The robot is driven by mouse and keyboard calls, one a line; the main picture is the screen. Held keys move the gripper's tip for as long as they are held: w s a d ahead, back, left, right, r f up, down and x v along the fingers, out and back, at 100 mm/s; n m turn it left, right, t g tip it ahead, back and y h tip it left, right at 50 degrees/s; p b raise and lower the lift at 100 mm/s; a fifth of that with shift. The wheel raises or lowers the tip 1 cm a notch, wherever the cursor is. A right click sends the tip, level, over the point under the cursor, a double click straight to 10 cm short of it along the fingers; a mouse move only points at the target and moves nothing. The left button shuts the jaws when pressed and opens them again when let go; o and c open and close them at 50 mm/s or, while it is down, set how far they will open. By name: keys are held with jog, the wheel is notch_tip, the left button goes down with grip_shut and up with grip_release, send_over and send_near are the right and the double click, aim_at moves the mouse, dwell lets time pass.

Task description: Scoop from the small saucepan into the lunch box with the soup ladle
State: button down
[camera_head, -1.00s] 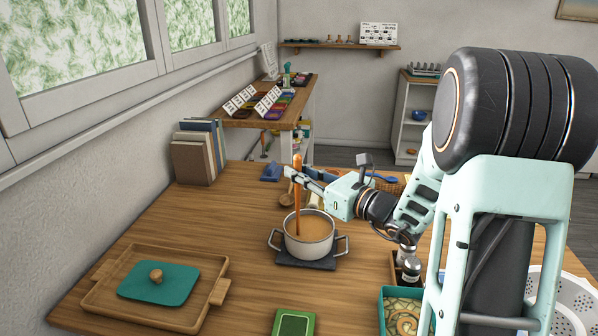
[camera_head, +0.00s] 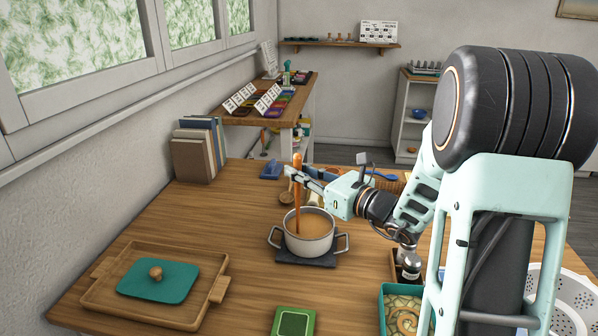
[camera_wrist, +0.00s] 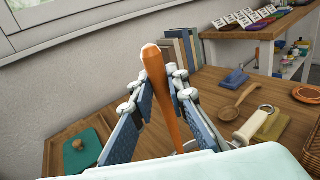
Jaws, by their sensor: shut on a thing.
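The small saucepan (camera_head: 309,245) is pale with two side handles and stands on a dark mat, holding orange-brown soup (camera_head: 314,225). The soup ladle (camera_head: 297,190) has an orange handle and stands nearly upright; its lower end is in the pan, its bowl hidden. My gripper (camera_head: 305,176) is shut on the ladle's handle above the pan. In the wrist view its blue-padded fingers (camera_wrist: 159,100) lie on both sides of the handle (camera_wrist: 160,85). A teal open box (camera_head: 388,322), perhaps the lunch box, is at the front right with pale yellowish contents, partly hidden by my arm.
A wooden tray (camera_head: 101,270) with a teal knobbed lid (camera_head: 172,285) lies at the left. A green item (camera_head: 293,322) is at the front edge. Books (camera_head: 195,150) stand at the back left. Wooden utensils (camera_wrist: 240,100) lie behind the pan. A white colander (camera_head: 573,300) is at right.

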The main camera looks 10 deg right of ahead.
jog(key=shift+r+p, duration=3.35)
jog(key=shift+r, duration=1.35)
notch_tip(320, 180, up, 6)
jog(key=p, duration=0.4)
